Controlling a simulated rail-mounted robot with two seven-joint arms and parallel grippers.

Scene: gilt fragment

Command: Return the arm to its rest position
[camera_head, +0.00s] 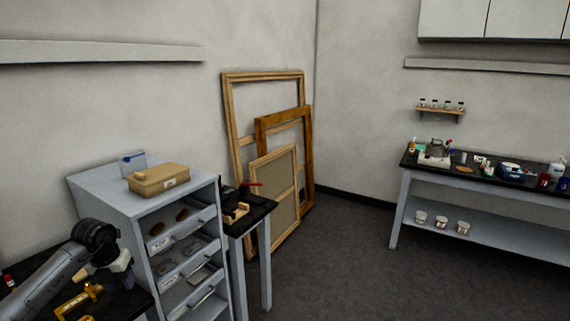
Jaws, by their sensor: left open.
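My left arm (45,284) comes in from the lower left and ends at a black wrist joint. My left gripper (121,281) hangs below that joint, beside the grey drawer cabinet and over the dark bench top at the lower left. It is open, and I see nothing held in it. The fingers are small and dark here, so their exact gap is hard to make out. My right gripper is not in view.
The grey cabinet (147,275) with several drawers stands right of my gripper, a tan box (158,180) on top. A yellow tool (80,300) lies on the bench (135,303). Wooden frames (310,165) lean on the wall. Open floor (335,265) lies before the right bench (404,190).

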